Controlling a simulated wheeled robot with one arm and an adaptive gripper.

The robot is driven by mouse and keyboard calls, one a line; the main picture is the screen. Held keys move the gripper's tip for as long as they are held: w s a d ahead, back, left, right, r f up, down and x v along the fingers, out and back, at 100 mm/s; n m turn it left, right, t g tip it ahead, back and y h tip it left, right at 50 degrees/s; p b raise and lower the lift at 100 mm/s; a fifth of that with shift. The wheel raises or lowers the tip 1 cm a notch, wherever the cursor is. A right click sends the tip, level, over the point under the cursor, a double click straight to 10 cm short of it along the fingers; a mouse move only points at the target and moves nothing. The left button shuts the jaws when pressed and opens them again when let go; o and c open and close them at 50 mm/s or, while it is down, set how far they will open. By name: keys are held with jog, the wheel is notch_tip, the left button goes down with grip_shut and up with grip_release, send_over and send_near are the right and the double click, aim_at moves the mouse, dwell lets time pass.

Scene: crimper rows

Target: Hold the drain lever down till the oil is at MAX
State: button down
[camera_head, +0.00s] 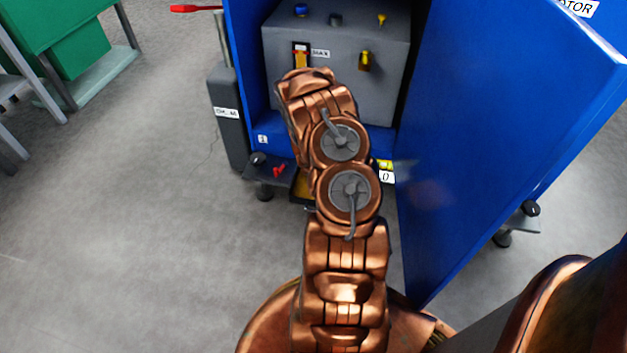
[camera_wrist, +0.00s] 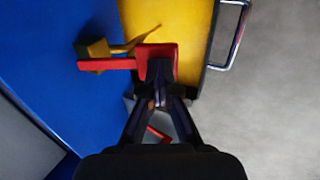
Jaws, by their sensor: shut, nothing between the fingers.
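In the head view, a grey tank (camera_head: 380,90) stands inside the open blue cabinet. On its front is a narrow sight glass (camera_head: 301,57) with an orange-yellow column, beside the MAX label (camera_head: 320,53). The exact oil level is too small to read. In the wrist view, the red drain lever (camera_wrist: 153,57) with its broad end lies above a yellow tray (camera_wrist: 180,25). My gripper (camera_wrist: 158,98) is shut and empty, its fingertips overlapping the broad end. I cannot tell if they touch it. My arm hides the gripper and this lever in the head view.
The open blue door (camera_head: 490,130) stands close on the right of my arm. A dark grey post (camera_head: 227,120) is on the left. A small red handle (camera_head: 279,170) shows low at the cabinet's front corner.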

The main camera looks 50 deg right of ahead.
jog(key=shift+f, duration=0.2)
jog(key=shift+s+d, duration=0.1)
jog(key=shift+s, duration=0.05)
dwell(0.4)
dwell(0.5)
jog(key=p+v, duration=0.4)
jog(key=v, duration=1)
jog(key=shift+r, duration=0.15)
